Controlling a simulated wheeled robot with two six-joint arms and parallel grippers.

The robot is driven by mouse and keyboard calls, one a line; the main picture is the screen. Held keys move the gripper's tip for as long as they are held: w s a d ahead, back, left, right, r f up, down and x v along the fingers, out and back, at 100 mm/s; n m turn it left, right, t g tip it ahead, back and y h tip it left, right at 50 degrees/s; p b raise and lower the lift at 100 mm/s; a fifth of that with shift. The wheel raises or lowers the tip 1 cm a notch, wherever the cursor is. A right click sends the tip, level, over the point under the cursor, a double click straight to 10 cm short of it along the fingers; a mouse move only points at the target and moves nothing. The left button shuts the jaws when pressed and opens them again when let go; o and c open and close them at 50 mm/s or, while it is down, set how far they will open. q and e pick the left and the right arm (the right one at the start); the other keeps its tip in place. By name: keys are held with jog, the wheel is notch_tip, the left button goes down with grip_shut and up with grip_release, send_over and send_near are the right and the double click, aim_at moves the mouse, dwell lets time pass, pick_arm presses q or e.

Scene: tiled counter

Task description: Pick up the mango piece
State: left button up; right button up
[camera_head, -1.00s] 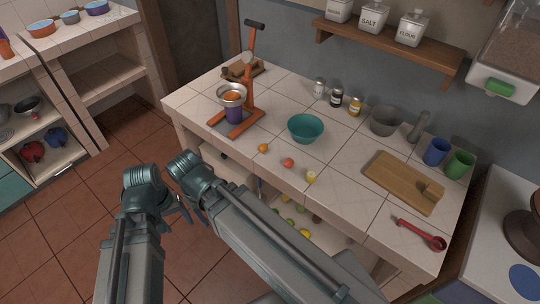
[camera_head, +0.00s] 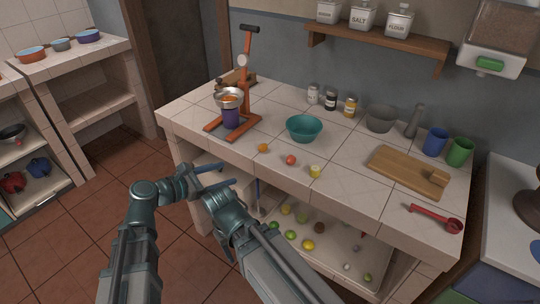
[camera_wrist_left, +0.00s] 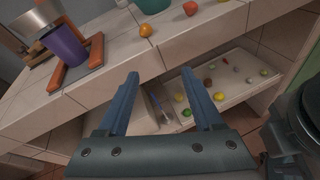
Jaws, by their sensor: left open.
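Three small food pieces lie along the counter's front: an orange piece (camera_head: 263,147), a red piece (camera_head: 291,160) and a pale yellow piece (camera_head: 315,172). I cannot tell for sure which is the mango piece. My left gripper (camera_head: 226,175) is open and empty, in front of the counter's front edge and below its top, apart from all the pieces. In the left wrist view, the open left fingers (camera_wrist_left: 159,76) point at the counter front, with the orange piece (camera_wrist_left: 146,30) beyond them. My right arm shows, but I cannot make out its gripper.
An orange press (camera_head: 246,90) with a purple cup (camera_head: 231,117) stands at the counter's left. A teal bowl (camera_head: 304,129) is behind the pieces. A cutting board (camera_head: 400,170) and red tool (camera_head: 435,218) lie to the right. Several fruits lie on the shelf (camera_head: 345,262) below.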

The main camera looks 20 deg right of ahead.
pick_arm(q)
notch_tip(320, 180, up, 2)
jog(key=w+n+t+h, duration=0.1)
jog(key=n, duration=0.2)
jog(key=b, duration=0.2)
send_near(260, 146)
jog(key=d, duration=0.1)
jog(key=w+d+f, duration=0.1)
jog(key=d, duration=0.1)
jog(key=shift+w+f, duration=0.1)
jog(key=shift+f, duration=0.1)
jog(key=shift+r+x, duration=0.25)
jog(key=shift+x, duration=1.1)
jog(key=shift+r+x, duration=0.2)
jog(key=shift+x, duration=1.15)
jog(key=shift+w, duration=0.1)
grip_shut()
